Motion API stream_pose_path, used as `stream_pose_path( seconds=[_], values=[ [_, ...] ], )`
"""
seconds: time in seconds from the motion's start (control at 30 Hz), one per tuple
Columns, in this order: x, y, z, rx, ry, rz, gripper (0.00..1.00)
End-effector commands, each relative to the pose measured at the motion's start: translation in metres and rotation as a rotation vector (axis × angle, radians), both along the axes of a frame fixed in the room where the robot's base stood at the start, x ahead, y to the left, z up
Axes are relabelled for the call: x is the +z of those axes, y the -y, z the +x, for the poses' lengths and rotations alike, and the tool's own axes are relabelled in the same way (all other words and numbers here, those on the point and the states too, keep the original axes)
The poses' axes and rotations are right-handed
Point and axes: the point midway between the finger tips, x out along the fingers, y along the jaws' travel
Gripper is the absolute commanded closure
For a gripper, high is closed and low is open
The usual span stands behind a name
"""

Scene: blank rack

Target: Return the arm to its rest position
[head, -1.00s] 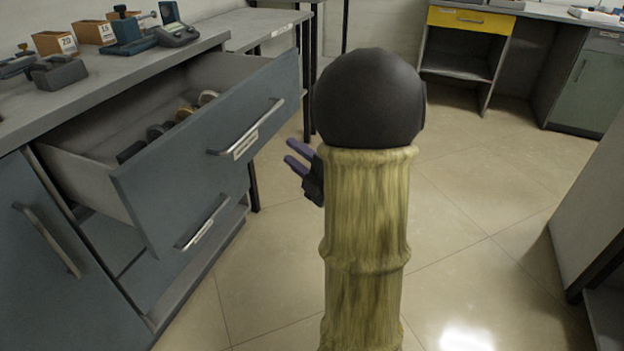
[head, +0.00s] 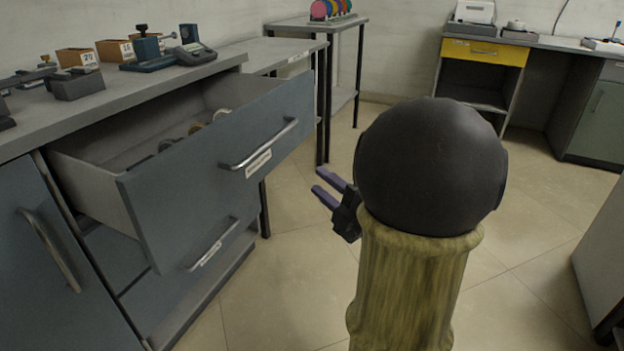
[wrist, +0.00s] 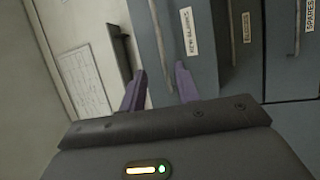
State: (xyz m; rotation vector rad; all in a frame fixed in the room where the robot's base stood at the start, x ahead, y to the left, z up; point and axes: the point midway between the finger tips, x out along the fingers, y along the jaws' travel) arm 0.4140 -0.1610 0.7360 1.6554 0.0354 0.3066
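My gripper (head: 328,188) shows in the head view left of my dark arm joint, in the air over the floor, to the right of the open drawer. Its two purple fingers are spread apart with nothing between them. In the wrist view the gripper (wrist: 160,88) is also open and empty, with the labelled drawer fronts beyond it. My arm's yellowish sleeve and round dark joint hide part of the floor.
A drawer (head: 215,175) of the grey-blue cabinet stands pulled out, with several round items inside. The bench top (head: 120,92) holds small cardboard boxes and devices. A yellow-drawer desk (head: 485,53) stands at the back. Open floor (head: 290,275) lies between cabinet and arm.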

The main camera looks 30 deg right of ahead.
Motion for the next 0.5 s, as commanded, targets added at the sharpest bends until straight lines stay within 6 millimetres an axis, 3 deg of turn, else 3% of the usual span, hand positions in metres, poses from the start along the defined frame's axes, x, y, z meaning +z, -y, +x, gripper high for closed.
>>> stream_pose_path(
  seconds=[0.27, 0.5],
  values=[
    [0.001, 0.000, 0.002, -0.005, -0.012, 0.008, 0.68],
    [-0.001, -0.001, 0.029, -0.086, -0.175, 0.141, 0.68]
  ],
)
